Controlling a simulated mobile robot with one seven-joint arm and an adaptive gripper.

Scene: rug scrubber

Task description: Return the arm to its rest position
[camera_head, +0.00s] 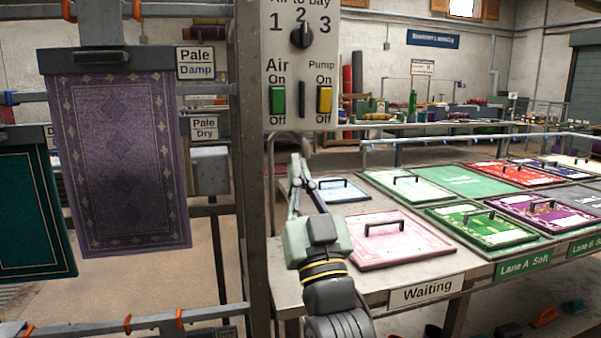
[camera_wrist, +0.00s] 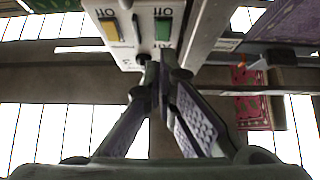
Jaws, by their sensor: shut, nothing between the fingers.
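The panel has a green Air switch (camera_head: 278,101), a yellow Pump switch (camera_head: 324,101) and a dark rotary knob (camera_head: 302,36) below the numbers 1, 2 and 3.
A purple rug (camera_head: 118,160) and a teal rug (camera_head: 30,215) hang on the rack at left. The bench (camera_head: 375,283) at right, signed Waiting (camera_head: 427,290), holds several handled panels, including a pink one (camera_head: 390,242) beside my arm. The post (camera_head: 250,180) stands close to my gripper.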

